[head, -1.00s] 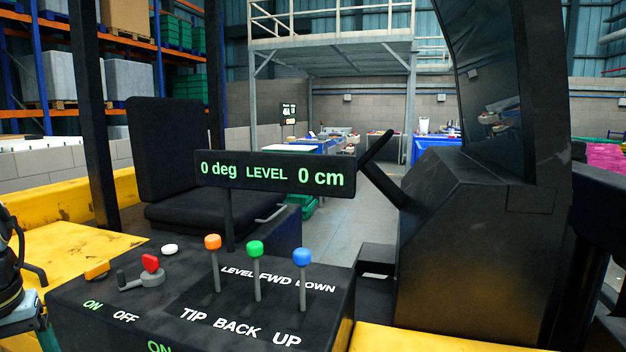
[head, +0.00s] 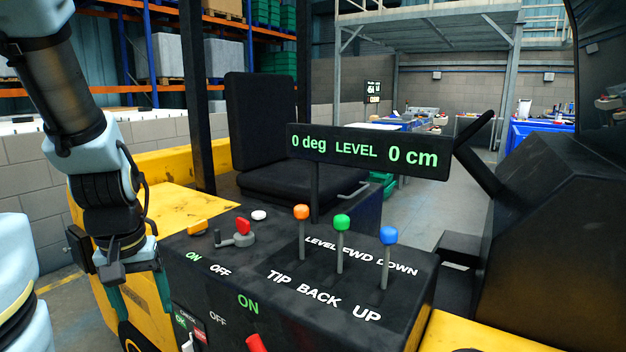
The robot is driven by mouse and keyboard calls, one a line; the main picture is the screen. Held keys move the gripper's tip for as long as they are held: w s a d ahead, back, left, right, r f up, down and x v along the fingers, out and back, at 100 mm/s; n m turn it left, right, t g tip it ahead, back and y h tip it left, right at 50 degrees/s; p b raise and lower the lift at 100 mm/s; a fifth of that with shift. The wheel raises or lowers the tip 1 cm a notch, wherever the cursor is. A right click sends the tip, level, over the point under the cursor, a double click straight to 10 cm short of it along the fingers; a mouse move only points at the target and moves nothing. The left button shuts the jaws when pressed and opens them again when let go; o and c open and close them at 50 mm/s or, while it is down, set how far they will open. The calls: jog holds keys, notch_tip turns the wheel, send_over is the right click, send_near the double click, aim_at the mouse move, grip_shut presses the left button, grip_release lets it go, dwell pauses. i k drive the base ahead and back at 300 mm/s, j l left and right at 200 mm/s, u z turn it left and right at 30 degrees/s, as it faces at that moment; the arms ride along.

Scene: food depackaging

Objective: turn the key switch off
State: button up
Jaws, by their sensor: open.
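A small switch with a red knob (head: 243,228) and a grey lever sits on top of the black console (head: 395,285), beside the printed words ON and OFF. Its grey lever points left, toward the ON side. A second red handle (head: 257,343) shows at the bottom edge, on the console's front face, near another ON and OFF. I cannot tell for sure which is the key switch. My gripper (head: 139,298) hangs pointing down, left of the console and apart from both. Its teal fingers are spread and nothing shows between them.
Orange (head: 301,212), green (head: 342,222) and blue (head: 388,235) knobbed levers stand upright on the console. A display panel (head: 368,152) reading 0 deg LEVEL 0 cm rises behind them. A black seat (head: 262,125) stands behind. Yellow bodywork (head: 180,207) lies behind my gripper.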

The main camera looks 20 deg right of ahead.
aim_at(240, 240)
jog(key=j+u, duration=0.3)
jog(key=j, duration=0.35)
jog(key=i+j+u, duration=0.1)
jog(key=j+u, duration=0.2)
jog(key=j, duration=0.3)
